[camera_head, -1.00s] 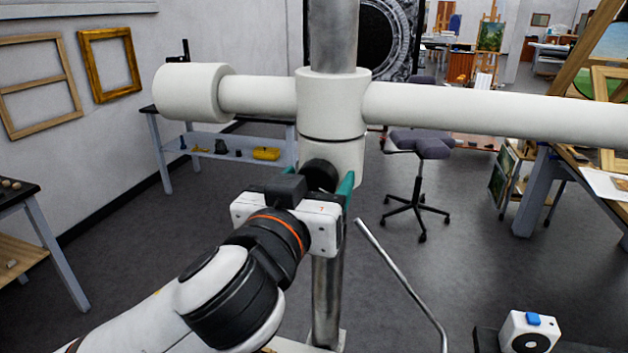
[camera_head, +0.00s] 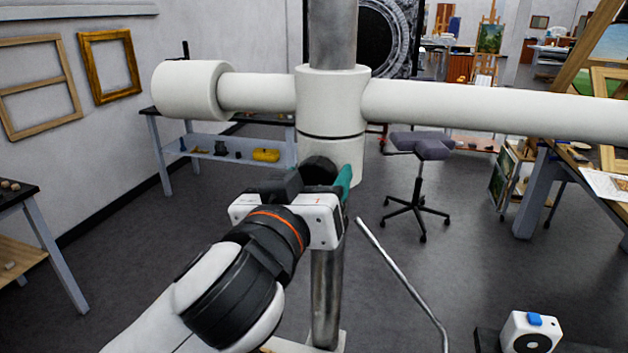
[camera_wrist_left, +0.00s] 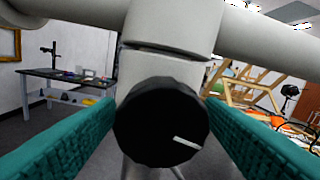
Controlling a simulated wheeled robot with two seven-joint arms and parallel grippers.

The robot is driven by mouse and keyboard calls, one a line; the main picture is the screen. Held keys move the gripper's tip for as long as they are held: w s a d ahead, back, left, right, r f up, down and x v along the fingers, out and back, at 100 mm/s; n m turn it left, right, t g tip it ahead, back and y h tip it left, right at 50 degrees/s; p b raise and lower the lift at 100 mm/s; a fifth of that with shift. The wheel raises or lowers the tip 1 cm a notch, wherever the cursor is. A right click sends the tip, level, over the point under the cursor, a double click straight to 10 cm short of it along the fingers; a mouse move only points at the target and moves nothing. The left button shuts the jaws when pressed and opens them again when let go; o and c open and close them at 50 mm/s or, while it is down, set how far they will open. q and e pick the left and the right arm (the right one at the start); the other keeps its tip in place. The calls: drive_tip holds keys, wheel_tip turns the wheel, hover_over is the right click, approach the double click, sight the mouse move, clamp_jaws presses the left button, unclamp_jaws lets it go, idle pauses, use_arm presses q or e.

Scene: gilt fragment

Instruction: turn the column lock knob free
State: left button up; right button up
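The column lock knob (camera_wrist_left: 150,115) is round and black, with a short white line pointing to its lower right. It sits on the lower white collar of the column joint. In the head view the knob (camera_head: 319,171) shows just past my left gripper (camera_head: 333,180). In the left wrist view the two teal fingers of that gripper (camera_wrist_left: 160,112) stand apart, one on each side of the knob. Their tips lie close to its edges; I cannot tell if they touch. The white joint (camera_head: 333,100) sits on the metal column (camera_head: 326,290). My right gripper is not in view.
A long white cross arm (camera_head: 490,107) runs left and right from the joint. A bent metal rod (camera_head: 395,270) rises right of the column. A stool (camera_head: 420,185) stands behind, benches at both sides. A white device with a blue top (camera_head: 530,330) is at lower right.

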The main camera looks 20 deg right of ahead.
use_arm(q)
drive_tip(key=shift+o, duration=0.2)
drive_tip(key=b+v, duration=0.4)
drive_tip(key=v, duration=0.8)
